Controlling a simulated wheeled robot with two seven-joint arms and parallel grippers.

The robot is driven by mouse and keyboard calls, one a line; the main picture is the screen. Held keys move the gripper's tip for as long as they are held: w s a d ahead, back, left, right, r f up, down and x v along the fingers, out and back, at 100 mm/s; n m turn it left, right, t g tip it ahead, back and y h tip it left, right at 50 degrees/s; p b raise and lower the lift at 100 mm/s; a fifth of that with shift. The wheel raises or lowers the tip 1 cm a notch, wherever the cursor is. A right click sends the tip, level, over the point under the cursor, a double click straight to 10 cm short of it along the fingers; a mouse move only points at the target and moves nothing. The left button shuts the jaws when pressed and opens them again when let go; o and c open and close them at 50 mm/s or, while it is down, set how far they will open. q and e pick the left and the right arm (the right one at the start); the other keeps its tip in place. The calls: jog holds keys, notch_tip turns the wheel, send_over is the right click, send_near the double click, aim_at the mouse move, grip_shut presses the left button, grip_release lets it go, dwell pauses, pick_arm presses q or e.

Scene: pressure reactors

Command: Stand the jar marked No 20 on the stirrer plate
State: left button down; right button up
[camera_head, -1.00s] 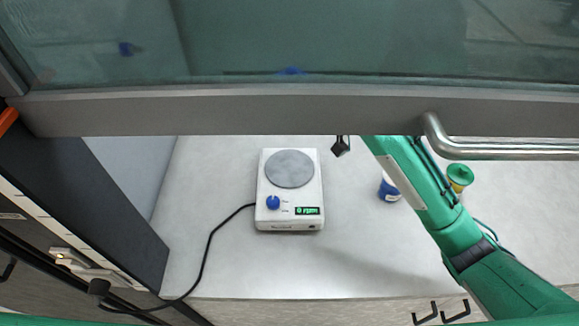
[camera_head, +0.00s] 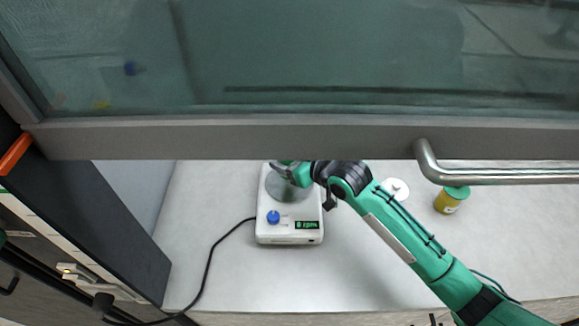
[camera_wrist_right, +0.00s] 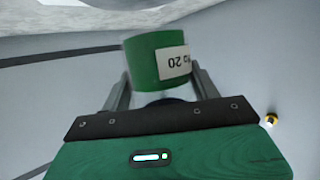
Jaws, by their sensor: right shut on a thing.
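The stirrer (camera_head: 290,230) is a white box with a round grey plate (camera_head: 290,195), a blue knob and a green display. My right gripper (camera_wrist_right: 158,72) is shut on the jar marked No 20 (camera_wrist_right: 146,62), a green piece with a white label that appears upside down in the right wrist view. In the head view my right arm reaches to the plate's far side. The gripper and jar there are mostly hidden by the arm and the sash frame, so I cannot tell whether the jar touches the plate. My left gripper is not in view.
A glass sash with a grey frame (camera_head: 230,139) and a metal handle (camera_head: 500,175) crosses above the bench. A white-lidded jar (camera_head: 396,188) and a green-lidded yellow jar (camera_head: 448,203) stand to the right. A black cable (camera_head: 209,262) runs left from the stirrer. The front bench is clear.

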notch_tip(320, 180, down, 4)
jog(key=shift+r, duration=0.25)
jog(key=shift+f, duration=0.25)
jog(key=shift+f, duration=0.15)
jog(key=o, duration=1.2)
